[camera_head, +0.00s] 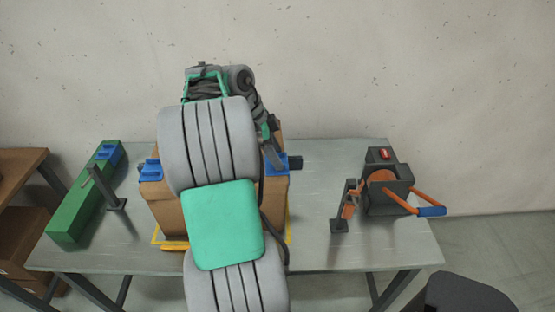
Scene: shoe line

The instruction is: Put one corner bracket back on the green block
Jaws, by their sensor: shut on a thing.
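The long green block (82,200) lies on the left of the table, with blue corner brackets (109,151) at its far end. A brown box (170,216) stands mid-table, largely hidden behind my arm. One blue bracket (150,171) sits on its left top edge. Another blue bracket (281,162) is at its right top edge, at my gripper (276,158). My gripper is shut on this right bracket; the exact contact is partly hidden by the dark fingers and arm.
A yellow outline (290,228) surrounds the box's base on the grey table (310,250). A dark post on a foot (116,204) stands beside the green block. A dark device with orange handles (388,190) stands at the right. The table between box and device is clear.

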